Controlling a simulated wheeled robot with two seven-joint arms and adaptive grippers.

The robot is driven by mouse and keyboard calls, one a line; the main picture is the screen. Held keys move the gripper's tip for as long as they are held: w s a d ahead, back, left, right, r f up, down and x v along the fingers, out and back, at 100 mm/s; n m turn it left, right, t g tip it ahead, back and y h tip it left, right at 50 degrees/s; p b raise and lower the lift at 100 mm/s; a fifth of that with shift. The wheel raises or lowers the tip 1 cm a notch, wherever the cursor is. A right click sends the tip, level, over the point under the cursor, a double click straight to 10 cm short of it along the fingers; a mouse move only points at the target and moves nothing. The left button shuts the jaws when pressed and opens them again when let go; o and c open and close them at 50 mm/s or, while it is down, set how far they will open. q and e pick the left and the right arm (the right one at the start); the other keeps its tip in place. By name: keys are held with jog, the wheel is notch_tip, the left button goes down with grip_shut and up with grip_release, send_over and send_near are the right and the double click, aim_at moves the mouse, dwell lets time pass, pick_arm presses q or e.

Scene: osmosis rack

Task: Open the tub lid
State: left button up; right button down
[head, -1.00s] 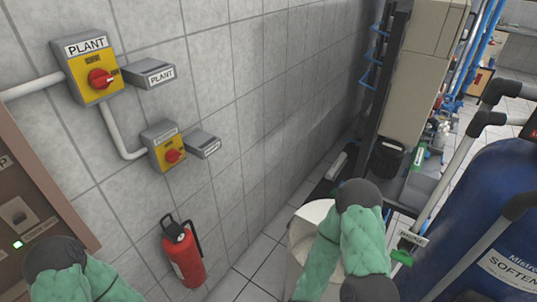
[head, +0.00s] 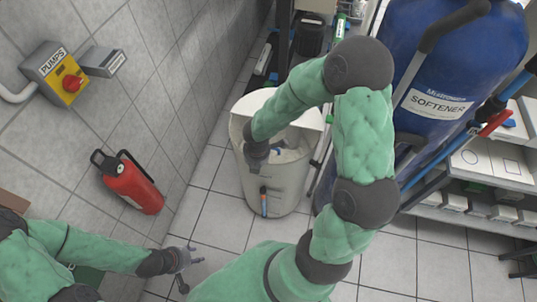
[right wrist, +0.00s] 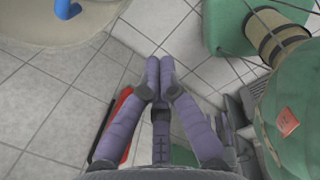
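The white tub (head: 285,190) stands on the floor in the head view, with pale contents and a bit of blue showing in its top. A pale panel (head: 311,115), perhaps the lid, lies along the top's far side, partly behind my right arm. My right gripper (head: 257,158) overlaps the tub's top; contact cannot be told. In the right wrist view my gripper fingers (right wrist: 160,78) have their tips together with nothing between them. A pale rounded surface with a blue piece (right wrist: 68,20) shows there too. My left gripper (head: 183,263) is low, apart from the tub; its finger opening is unclear.
A red extinguisher (head: 132,184) is by the wall, left of the tub. A blue softener tank (head: 435,70) stands to the right, with shelves (head: 485,165) beyond. The tiled floor (head: 215,225) is clear in front of the tub.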

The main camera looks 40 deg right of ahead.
jog(key=w+d+r+n+t+h, duration=0.1)
jog(key=w+d+r+n+h, duration=0.1)
jog(key=d+r+n, duration=0.3)
jog(key=shift+m, duration=0.5)
jog(key=b+x, duration=0.1)
jog(key=x, duration=0.2)
jog(key=b+x, duration=0.2)
jog(key=x, duration=0.2)
jog(key=d+b+x, duration=0.1)
jog(key=b+x, duration=0.1)
jog(key=x, duration=0.2)
jog(key=shift+r, duration=0.1)
